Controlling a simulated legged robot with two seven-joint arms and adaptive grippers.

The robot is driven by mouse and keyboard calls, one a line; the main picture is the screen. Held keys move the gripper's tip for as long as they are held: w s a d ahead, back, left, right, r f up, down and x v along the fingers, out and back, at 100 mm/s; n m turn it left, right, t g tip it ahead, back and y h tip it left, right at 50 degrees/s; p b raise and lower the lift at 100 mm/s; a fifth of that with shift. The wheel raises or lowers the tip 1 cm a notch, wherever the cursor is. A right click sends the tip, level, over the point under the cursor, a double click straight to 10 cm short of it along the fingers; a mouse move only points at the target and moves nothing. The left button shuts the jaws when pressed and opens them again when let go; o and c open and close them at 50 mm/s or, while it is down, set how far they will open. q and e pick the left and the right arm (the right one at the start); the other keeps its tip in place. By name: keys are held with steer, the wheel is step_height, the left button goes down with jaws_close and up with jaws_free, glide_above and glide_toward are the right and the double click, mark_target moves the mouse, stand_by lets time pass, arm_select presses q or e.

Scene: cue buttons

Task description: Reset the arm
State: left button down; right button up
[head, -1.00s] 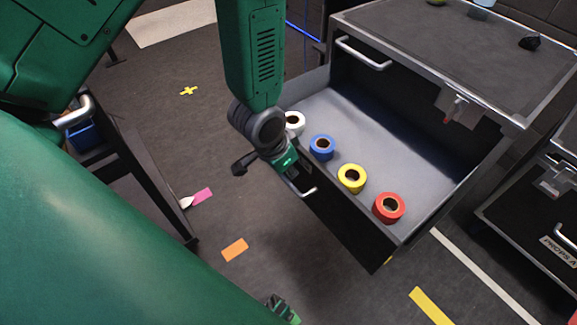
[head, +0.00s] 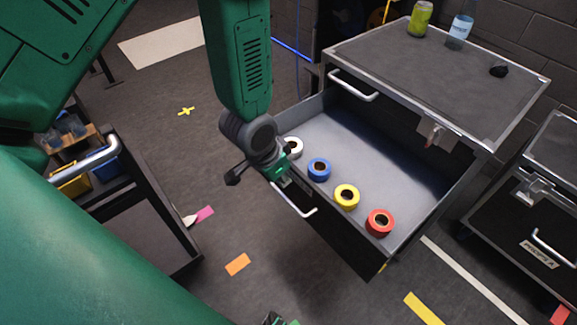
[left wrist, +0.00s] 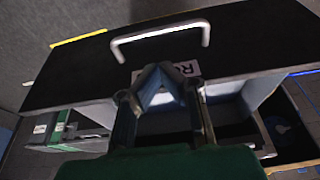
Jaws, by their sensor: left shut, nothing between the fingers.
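My left gripper (head: 282,181) hangs at the front of the open drawer (head: 392,150), close to its silver handle (head: 296,208) in the head view. Its fingers show better in the left wrist view (left wrist: 158,84), where they are shut with nothing between them. There the drawer handle (left wrist: 160,37) lies beyond the fingertips, apart from them. My left arm comes down from the top with its elbow and wrist bent.
A dark cart (head: 150,215) stands left.

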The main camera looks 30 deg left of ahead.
arm_select(q)
steer(key=s+a+f+n+g+b, duration=0.1)
steer(key=s+a+f+b, duration=0.1)
steer(key=s+f, duration=0.4)
steer(key=s+a+f+n+g+y+b, duration=0.1)
steer(key=s+f, duration=0.6)
steer(key=s, duration=0.7)
steer(key=shift+s+a+f+n+g+b, duration=0.15)
steer(key=shift+a+f+n+g+b, duration=0.2)
steer(key=shift+a+n+b, duration=0.5)
